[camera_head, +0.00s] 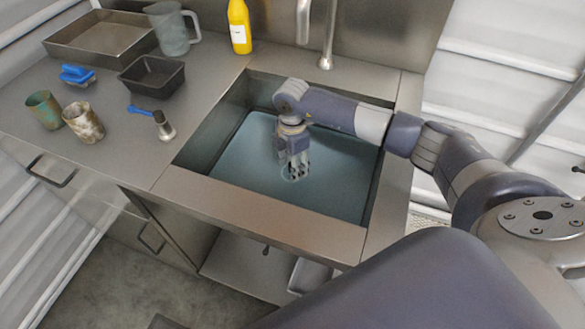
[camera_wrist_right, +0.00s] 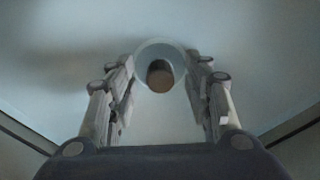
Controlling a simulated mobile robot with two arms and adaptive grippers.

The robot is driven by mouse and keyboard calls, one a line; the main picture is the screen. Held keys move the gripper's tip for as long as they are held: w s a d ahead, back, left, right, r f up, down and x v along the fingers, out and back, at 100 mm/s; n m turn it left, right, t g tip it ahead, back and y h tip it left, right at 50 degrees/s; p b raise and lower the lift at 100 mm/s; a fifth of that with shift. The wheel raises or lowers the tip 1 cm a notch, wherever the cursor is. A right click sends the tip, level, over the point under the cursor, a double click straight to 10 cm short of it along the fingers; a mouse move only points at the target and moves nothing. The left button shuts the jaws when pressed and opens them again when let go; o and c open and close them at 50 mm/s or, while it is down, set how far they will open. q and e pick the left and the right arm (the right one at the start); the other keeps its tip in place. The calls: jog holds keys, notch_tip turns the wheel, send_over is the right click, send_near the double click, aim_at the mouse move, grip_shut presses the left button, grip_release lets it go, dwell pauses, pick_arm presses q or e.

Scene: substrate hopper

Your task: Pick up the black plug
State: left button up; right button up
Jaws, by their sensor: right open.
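The sink basin (camera_head: 240,195) holds bluish water or has a bluish floor. My right gripper (camera_head: 298,168) reaches down into it, pointing at the bottom. In the right wrist view my right gripper (camera_wrist_right: 160,80) is open, one finger on each side of a dark, round-topped piece (camera_wrist_right: 160,76), which looks like the black plug. A pale ring (camera_wrist_right: 144,52), probably the drain rim, surrounds it. No finger visibly touches the plug. In the head view the fingers largely hide the plug. My left gripper is out of view.
Steel rims surround the basin, with a tap (camera_head: 327,50) behind it. On the left counter are a black tray (camera_head: 152,78), a yellow bottle (camera_head: 239,27), a grey jug (camera_head: 171,28), two cups (camera_head: 83,122), a blue brush (camera_head: 76,75) and a blue-handled tool (camera_head: 163,126).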

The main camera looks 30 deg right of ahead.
jog(key=shift+f, duration=0.25)
grip_shut()
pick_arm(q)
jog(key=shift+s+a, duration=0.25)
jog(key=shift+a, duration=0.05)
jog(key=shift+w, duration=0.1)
pick_arm(e)
jog(key=shift+r, duration=0.15)
